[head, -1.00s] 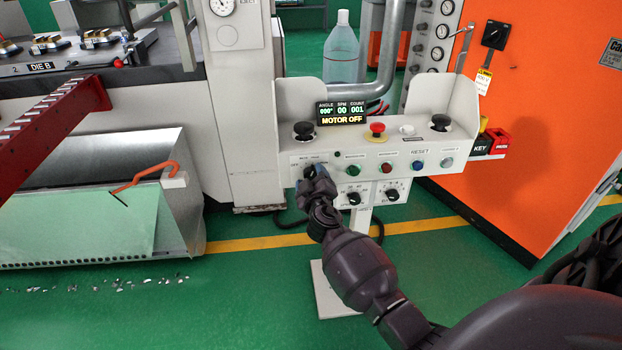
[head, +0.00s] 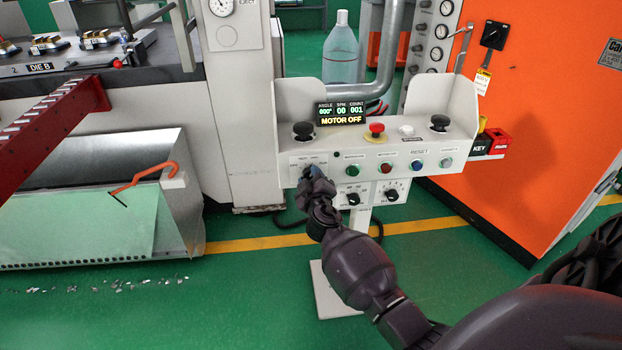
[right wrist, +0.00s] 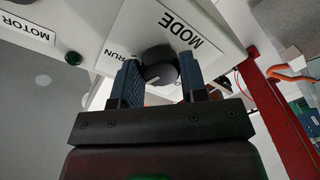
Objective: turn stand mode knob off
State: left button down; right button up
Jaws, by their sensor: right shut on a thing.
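The mode knob (right wrist: 160,66) is a round black knob on a white plate marked MODE (right wrist: 181,28) in the right wrist view. A short white mark shows on it. The word RUN (right wrist: 123,54) is printed beside it; which label the mark points to I cannot tell. My right gripper (right wrist: 161,78) is shut on the knob, with one blue finger on each side. In the head view my right gripper (head: 312,173) covers most of the knob, at the left end of the white control stand (head: 440,186). My left gripper is not in view.
Right of the knob are several coloured push buttons, a red emergency button (head: 376,129), and two lower dials, one of them the lower left dial (head: 353,199). The display (head: 341,113) reads MOTOR OFF. An orange cabinet (head: 545,130) stands at right, a press at left.

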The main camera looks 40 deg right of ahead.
jog(key=n, duration=0.4)
jog(key=shift+r+n+p, duration=0.15)
jog(key=shift+n+p, duration=0.15)
jog(key=shift+n, duration=0.1)
jog(key=n, duration=0.2)
jog(key=shift+n, duration=0.4)
jog(key=n+p, duration=0.1)
jog(key=n, duration=0.2)
jog(key=shift+g, duration=0.3)
jog(key=n+p, duration=0.1)
jog(key=n, duration=0.2)
jog(key=shift+n, duration=0.6)
jog(key=o, duration=0.8)
jog(key=shift+o, duration=0.6)
